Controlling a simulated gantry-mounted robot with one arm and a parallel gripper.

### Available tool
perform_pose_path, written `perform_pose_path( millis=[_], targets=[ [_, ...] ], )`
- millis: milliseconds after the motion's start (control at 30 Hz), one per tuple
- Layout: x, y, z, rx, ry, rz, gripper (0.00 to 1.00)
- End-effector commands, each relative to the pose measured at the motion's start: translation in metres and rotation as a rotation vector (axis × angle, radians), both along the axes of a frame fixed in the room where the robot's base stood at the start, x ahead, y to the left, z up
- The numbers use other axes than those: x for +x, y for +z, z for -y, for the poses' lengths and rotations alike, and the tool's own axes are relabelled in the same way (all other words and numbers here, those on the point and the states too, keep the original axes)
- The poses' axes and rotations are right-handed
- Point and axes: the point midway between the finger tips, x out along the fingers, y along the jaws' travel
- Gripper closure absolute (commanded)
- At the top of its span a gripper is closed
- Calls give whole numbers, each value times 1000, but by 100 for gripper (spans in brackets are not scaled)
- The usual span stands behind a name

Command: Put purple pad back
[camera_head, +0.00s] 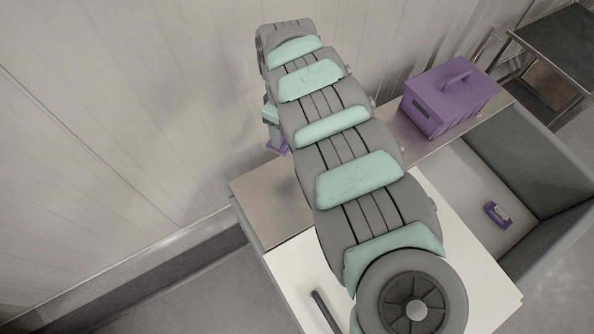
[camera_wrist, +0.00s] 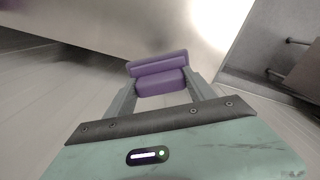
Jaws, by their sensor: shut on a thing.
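My gripper (camera_wrist: 161,88) is shut on the purple pad (camera_wrist: 158,67), which sits between the two grey fingers in the wrist view. The pad looks like two purple blocks, one above the other. In the head view, my arm hides most of the gripper, and a small purple part of the pad (camera_head: 278,146) shows left of the arm, near the panelled wall. The pad appears to be at or beyond the table's far left edge; I cannot tell whether it touches anything.
A purple box with a handle (camera_head: 440,103) stands on the metal table (camera_head: 262,196), right of my arm. A dark shelf cart (camera_head: 560,45) stands at the upper right.

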Motion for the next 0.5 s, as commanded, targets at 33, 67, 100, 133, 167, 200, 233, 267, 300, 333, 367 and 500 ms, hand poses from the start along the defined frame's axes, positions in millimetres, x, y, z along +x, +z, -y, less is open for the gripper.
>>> perform_pose_path(
  millis=[33, 67, 100, 133, 167, 200, 233, 267, 300, 333, 367, 500],
  targets=[
    [-8, 21, 1, -4, 92, -8, 93],
    [-11, 23, 1, -3, 152, -7, 93],
    [-15, 26, 1, -2, 232, -7, 93],
    [-18, 28, 2, -1, 291, -7, 93],
    [-23, 29, 3, -2, 350, -9, 93],
    [-27, 33, 5, -1, 428, -7, 93],
    [-30, 36, 7, 0, 485, -5, 93],
    [-35, 37, 9, 0, 540, -10, 93],
    [-40, 40, 13, 0, 611, -8, 93],
    [-42, 43, 15, 1, 663, -5, 93],
    [-46, 44, 18, 2, 711, -6, 93],
    [-60, 50, 29, 3, 898, -5, 93]
  ],
)
